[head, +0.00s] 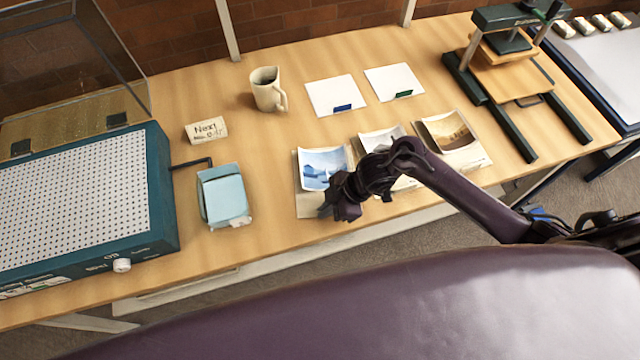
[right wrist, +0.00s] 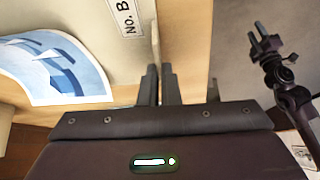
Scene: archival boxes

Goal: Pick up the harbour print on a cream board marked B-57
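The print in blue tones (head: 322,166), with its corners curling, lies on a cream board (head: 306,205) at the left of a row of three near the table's front edge. The right wrist view shows the same print (right wrist: 55,70) and a label (right wrist: 128,14) reading "No. B", the rest cut off. My right gripper (head: 342,208) is at this board's front edge; in the wrist view its fingers (right wrist: 161,88) are close together with the board's edge between them. The board looks flat on the table. My left gripper (right wrist: 264,38) shows small in the wrist view, apparently open and empty.
Two more mounted prints (head: 382,139) (head: 450,131) lie to the right, the middle one partly behind my arm. Behind are two white cards (head: 335,92) (head: 393,80) with coloured tabs, and a mug (head: 266,92). A blue box (head: 225,196) and perforated-top unit (head: 80,205) stand left; a press (head: 510,60) right.

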